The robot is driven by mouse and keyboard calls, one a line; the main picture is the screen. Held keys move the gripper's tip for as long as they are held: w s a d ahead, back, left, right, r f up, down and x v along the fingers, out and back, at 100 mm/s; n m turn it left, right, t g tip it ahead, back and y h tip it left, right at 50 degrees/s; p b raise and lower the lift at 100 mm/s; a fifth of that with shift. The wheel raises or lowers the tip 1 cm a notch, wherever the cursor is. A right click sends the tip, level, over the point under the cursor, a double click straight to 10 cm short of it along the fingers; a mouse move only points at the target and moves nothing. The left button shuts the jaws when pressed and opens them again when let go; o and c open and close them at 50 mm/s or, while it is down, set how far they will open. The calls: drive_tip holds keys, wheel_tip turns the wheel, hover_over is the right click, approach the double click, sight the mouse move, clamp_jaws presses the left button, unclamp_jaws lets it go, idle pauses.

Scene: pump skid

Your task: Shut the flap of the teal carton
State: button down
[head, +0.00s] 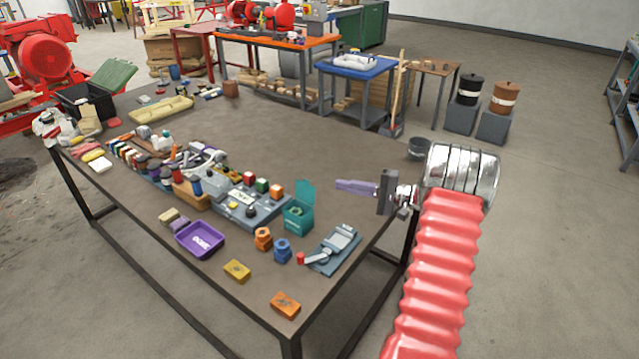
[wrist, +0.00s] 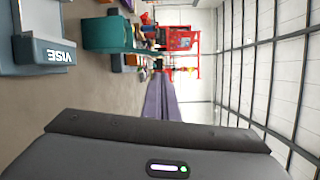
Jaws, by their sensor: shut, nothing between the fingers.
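The teal carton (head: 297,219) stands on the table near its right side. Its flap (head: 305,192) stands up, open, and something orange shows inside the carton. In the wrist view, which is turned on its side, the carton (wrist: 100,33) is at the upper left. My gripper (head: 340,185) is right of the flap, above the table, with its purple fingers together and pointing left. The fingers (wrist: 160,88) also show shut and empty in the wrist view. They look apart from the carton.
A grey vise (head: 333,249) stands right of the carton; it also shows in the wrist view (wrist: 42,50). A blue part (head: 282,252) and an orange part (head: 262,238) stand in front. A grey panel unit (head: 250,210) is close on the left. The table behind the carton is clear.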

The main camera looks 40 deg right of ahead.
sight(305, 191)
drive_tip(key=shift+m+t+h, duration=0.3)
drive_tip(key=shift+m+t, duration=0.2)
drive_tip(key=shift+t, duration=0.2)
drive_tip(key=d, duration=0.1)
drive_tip(key=d+f, duration=0.1)
drive_tip(key=s+d, duration=0.1)
drive_tip(key=shift+d+f, duration=0.3)
drive_tip(key=shift+w, duration=0.1)
drive_tip(key=w+a+r, duration=0.1)
drive_tip(key=w+a, duration=0.6)
drive_tip(key=a, duration=0.2)
drive_tip(key=shift+r, duration=0.15)
